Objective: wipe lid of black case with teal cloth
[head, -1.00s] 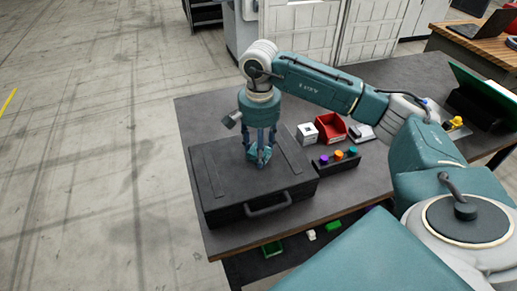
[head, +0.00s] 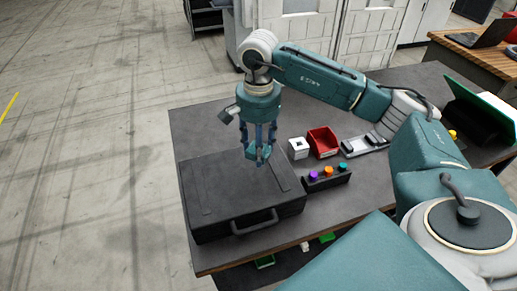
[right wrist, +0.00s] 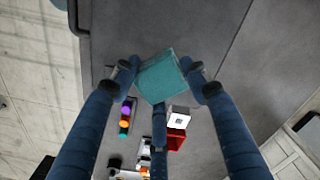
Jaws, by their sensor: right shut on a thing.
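The black case (head: 222,190) lies flat and closed on the dark workbench, its handle (head: 255,222) toward the near side. My right gripper (head: 257,150) points down over the far right part of the lid. It is shut on the folded teal cloth (head: 260,158). In the right wrist view the cloth (right wrist: 163,77) sits between the fingers (right wrist: 160,75), with the dark case lid (right wrist: 120,40) behind it. I cannot tell whether the cloth touches the lid or is slightly above it. My left gripper is not in view.
Right of the case stand a white box (head: 298,148), a red bin (head: 323,142) and a black holder (head: 328,178) with purple, orange and teal knobs. A grey tray (head: 362,146) lies farther right. The bench (head: 195,120) is clear behind the case.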

